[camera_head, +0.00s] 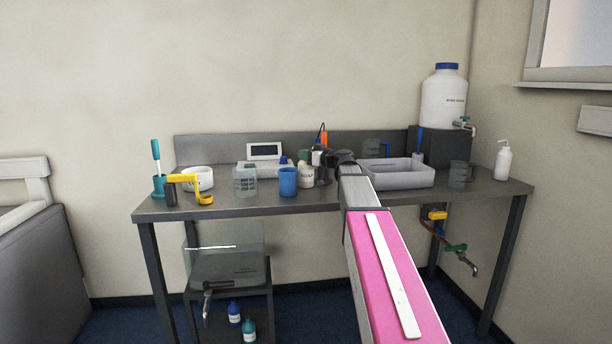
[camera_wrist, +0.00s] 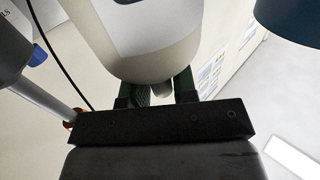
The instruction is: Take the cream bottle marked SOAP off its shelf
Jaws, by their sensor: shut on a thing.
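The cream bottle marked SOAP (camera_head: 306,175) is upright at the middle of the grey metal table (camera_head: 225,206), just right of a blue cup (camera_head: 288,182). In the wrist view its cream body (camera_wrist: 140,55) fills the upper middle, with a grey label patch. My gripper (camera_head: 322,158) is at the bottle's top, and its two dark fingers (camera_wrist: 160,90) are shut on the narrow top end of the bottle. My arm hides part of the table behind. I cannot tell whether the bottle's base touches the table.
A clear beaker (camera_head: 245,181) and a device with a screen (camera_head: 265,160) stand to the left. A grey basin (camera_head: 398,174) and a large white tank (camera_head: 444,98) are to the right. A white squeeze bottle (camera_head: 503,162) stands at the right end.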

